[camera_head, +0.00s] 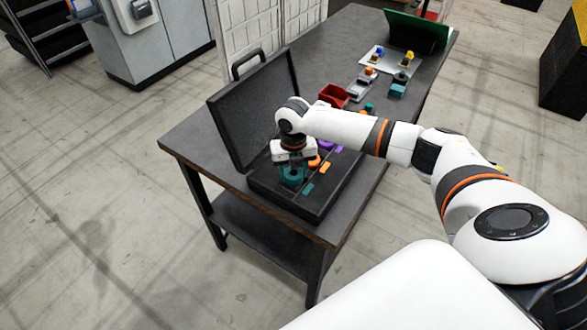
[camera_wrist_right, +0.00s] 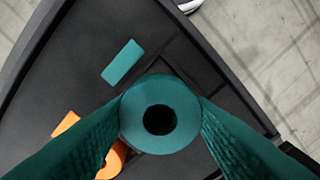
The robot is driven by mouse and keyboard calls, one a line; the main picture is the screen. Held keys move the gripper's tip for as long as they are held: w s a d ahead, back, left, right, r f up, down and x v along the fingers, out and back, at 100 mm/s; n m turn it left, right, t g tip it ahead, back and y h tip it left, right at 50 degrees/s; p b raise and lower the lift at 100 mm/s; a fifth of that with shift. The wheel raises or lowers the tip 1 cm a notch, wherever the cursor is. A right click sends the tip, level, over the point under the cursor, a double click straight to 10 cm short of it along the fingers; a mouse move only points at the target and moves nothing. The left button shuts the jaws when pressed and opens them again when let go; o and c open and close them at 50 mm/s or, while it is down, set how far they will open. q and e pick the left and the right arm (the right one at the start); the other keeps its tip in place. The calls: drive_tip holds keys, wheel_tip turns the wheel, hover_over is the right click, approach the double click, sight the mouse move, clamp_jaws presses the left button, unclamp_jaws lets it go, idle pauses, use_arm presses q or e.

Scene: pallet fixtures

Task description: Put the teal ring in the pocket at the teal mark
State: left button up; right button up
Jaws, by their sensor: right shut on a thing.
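The teal ring (camera_head: 291,176) is between the fingers of my right gripper (camera_head: 292,168), which is shut on it. In the right wrist view the ring (camera_wrist_right: 138,122) faces the camera with its dark hole visible, a finger on each side. It is over the front left part of the open black case (camera_head: 262,189). The teal mark (camera_wrist_right: 122,62) is a flat strip on the case insert, beside the ring; it also shows in the head view (camera_head: 308,189). A dark pocket edge (camera_wrist_right: 172,62) shows behind the ring. I cannot tell whether the ring is above or inside it.
The case lid (camera_head: 232,125) stands upright behind my gripper. An orange ring (camera_wrist_right: 113,160) with an orange mark (camera_wrist_right: 65,123) and a purple piece (camera_head: 324,144) are close by. A red bin (camera_head: 334,95) and fixtures stand farther along the table (camera_head: 188,135).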

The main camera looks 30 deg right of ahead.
idle(0.9)
drive_tip(key=shift+f+b, duration=0.5)
drive_tip(key=shift+f, duration=0.65)
idle(0.4)
drive_tip(key=o, duration=1.1)
drive_tip(key=shift+c, duration=0.2)
drive_tip(key=shift+s, duration=0.1)
drive_tip(key=shift+c, duration=1)
drive_tip(key=shift+o, duration=1.1)
drive_tip(key=shift+r+p, duration=0.55)
drive_tip(key=shift+p, duration=0.05)
wheel_tip(320, 180, up, 4)
drive_tip(key=p, duration=0.3)
drive_tip(key=shift+p, duration=0.4)
wheel_tip(320, 180, up, 2)
drive_tip(key=shift+r+p, duration=0.1)
drive_tip(key=shift+p, duration=0.6)
drive_tip(key=shift+r, duration=0.9)
